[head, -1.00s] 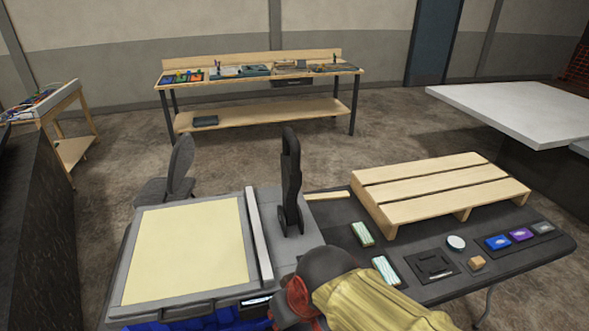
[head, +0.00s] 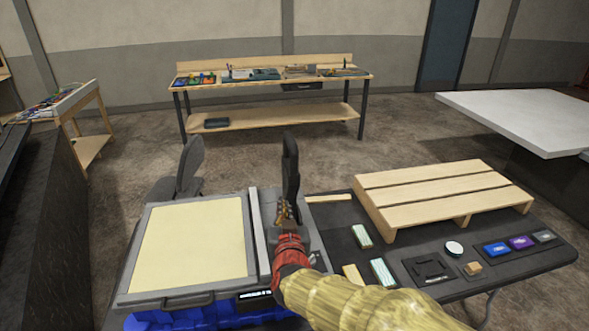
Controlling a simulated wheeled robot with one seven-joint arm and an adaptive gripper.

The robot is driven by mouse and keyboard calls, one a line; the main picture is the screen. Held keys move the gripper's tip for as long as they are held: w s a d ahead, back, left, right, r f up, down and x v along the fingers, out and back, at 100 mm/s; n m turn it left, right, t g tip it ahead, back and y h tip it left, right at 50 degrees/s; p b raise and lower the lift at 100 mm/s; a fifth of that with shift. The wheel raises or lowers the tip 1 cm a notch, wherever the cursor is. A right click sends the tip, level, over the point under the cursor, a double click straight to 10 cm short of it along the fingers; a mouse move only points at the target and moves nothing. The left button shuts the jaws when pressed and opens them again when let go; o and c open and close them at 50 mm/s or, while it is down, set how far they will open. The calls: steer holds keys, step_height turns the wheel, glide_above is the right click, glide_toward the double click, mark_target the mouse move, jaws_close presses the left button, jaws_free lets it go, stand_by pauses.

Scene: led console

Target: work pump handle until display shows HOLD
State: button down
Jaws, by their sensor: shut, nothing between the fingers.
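The black pump handle (head: 290,165) stands upright on the grey console (head: 258,190) in the head view. My gripper (head: 284,210) is shut with nothing held, at the lower part of the handle on the near side. I cannot tell whether it touches the handle. My red wrist and yellow arm hide part of the console's front. A small dark display (head: 254,295) is on the console's front edge, with tiny lit marks too small to read. A pale yellow panel (head: 192,240) fills the console's left part.
A wooden pallet (head: 440,193) lies on the black table to the right. Striped packs (head: 382,272), a round white disc (head: 454,248) and small coloured boxes (head: 520,242) lie nearby. A grey chair (head: 188,165) stands behind the console. A workbench (head: 270,80) is far back.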

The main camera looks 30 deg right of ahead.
steer(key=r, duration=0.1)
steer(key=d+r+h, duration=0.2)
steer(key=r, duration=0.1)
steer(key=shift+s+d+t, duration=0.15)
steer(key=shift+s+t, duration=0.2)
steer(key=shift+t, duration=0.05)
steer(key=shift+w, duration=0.1)
steer(key=b, duration=0.1)
glide_toward(284, 138)
steer(key=s+f, duration=0.1)
steer(key=s+d+f, duration=0.1)
steer(key=s+f, duration=0.1)
steer(key=shift+s+d+f, duration=0.1)
steer(key=shift+s+f, duration=0.1)
steer(key=shift+f, duration=0.05)
